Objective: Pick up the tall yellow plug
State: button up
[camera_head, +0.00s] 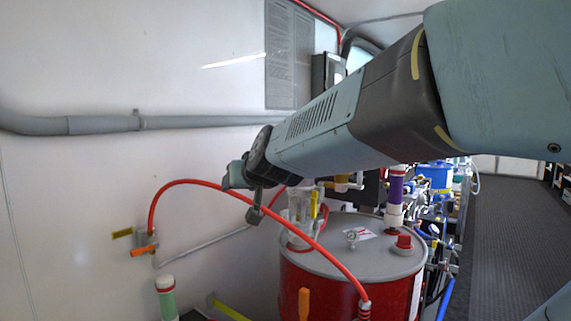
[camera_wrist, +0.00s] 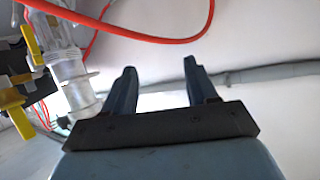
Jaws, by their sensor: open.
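A narrow upright yellow piece (camera_head: 314,204) shows beside a clear cylinder (camera_head: 298,205) above the red drum. I cannot tell for sure whether it is the tall yellow plug. In the wrist view, a yellow piece (camera_wrist: 30,40) stands at the upper left beside the clear cylinder (camera_wrist: 62,60), and another yellow piece (camera_wrist: 14,105) sits below it. My gripper (camera_wrist: 160,66) is open, with nothing between its fingers. In the head view, my gripper (camera_head: 247,194) is left of the clear cylinder, apart from the yellow piece and partly hidden by my wrist.
A red hose (camera_head: 215,184) arches from the wall fitting (camera_head: 145,240) past my gripper to the red drum (camera_head: 335,290). It also crosses the top of the wrist view (camera_wrist: 130,36). A grey pipe (camera_head: 100,124) runs along the wall. The dark floor (camera_head: 510,235) is clear at right.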

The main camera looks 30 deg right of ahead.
jog(key=w+d+r+m+t+h, duration=0.1)
jog(key=w+d+r+m+h, duration=0.2)
jog(key=d+h, duration=0.3)
jog(key=w+d+r+m+t+h, duration=0.1)
jog(key=w+d+r+m+h, duration=0.25)
jog(key=d, duration=0.45)
jog(key=s+d+m+g+h, duration=0.3)
jog(key=d+m+g+h, duration=0.35)
jog(key=d, duration=0.55)
jog(key=shift+n+g, duration=0.5)
jog(key=shift+g, duration=0.35)
jog(key=shift+x, duration=6.8)
jog(key=shift+s, duration=0.1)
grip_shut()
